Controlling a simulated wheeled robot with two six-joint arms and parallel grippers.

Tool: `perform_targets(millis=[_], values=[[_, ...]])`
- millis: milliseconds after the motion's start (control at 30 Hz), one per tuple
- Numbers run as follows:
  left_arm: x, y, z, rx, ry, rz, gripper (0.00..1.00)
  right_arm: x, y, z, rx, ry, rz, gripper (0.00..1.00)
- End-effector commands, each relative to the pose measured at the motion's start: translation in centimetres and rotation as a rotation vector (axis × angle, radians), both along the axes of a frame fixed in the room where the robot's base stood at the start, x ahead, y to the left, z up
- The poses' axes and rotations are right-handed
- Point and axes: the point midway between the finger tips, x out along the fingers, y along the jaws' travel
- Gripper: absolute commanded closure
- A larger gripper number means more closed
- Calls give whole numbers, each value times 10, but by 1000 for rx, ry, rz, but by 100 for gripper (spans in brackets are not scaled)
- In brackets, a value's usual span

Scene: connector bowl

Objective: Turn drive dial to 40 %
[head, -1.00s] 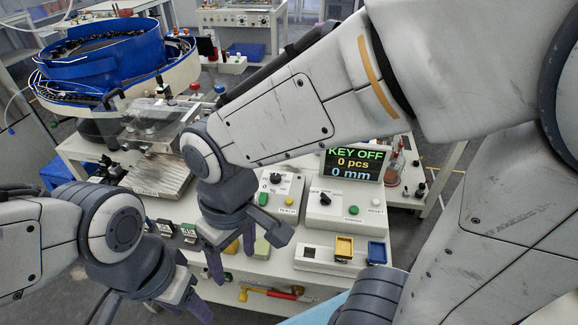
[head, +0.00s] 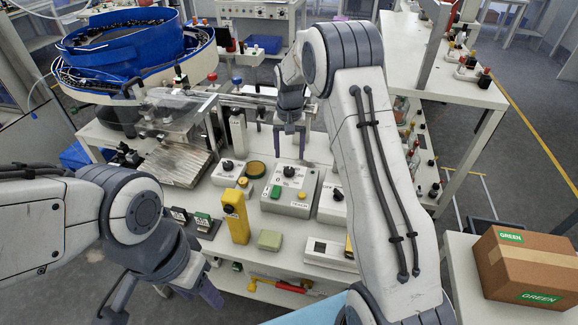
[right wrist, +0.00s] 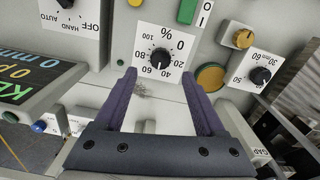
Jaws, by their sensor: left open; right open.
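The drive dial is a black knob on a white percent scale (right wrist: 158,58). In the right wrist view the open fingers (right wrist: 158,80) lie either side of the dial face, and no contact is visible. My left gripper (head: 162,298) is open and empty at the lower left, well away from the dial.
Another black dial (right wrist: 260,75) is close by. A cardboard box (head: 530,262) is far right.

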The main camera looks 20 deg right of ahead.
Motion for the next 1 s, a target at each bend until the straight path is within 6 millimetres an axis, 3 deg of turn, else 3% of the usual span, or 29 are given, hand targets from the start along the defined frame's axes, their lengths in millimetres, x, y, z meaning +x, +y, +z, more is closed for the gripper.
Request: perform_targets(millis=[300,500,733,767,933,1000], values=[[0,0,8,0,0,0,50,-1,1,-53,1,4,3,28],[0,0,9,0,0,0,50,-1,1,-66,0,1,3,28],[0,0,9,0,0,0,50,-1,1,-66,1,0,3,28],[0,0,9,0,0,0,50,-1,1,-66,0,0,3,32],[0,0,9,0,0,0,50,-1,1,-66,1,0,3,97],[0,0,9,0,0,0,50,-1,1,-66,1,0,3,100]])
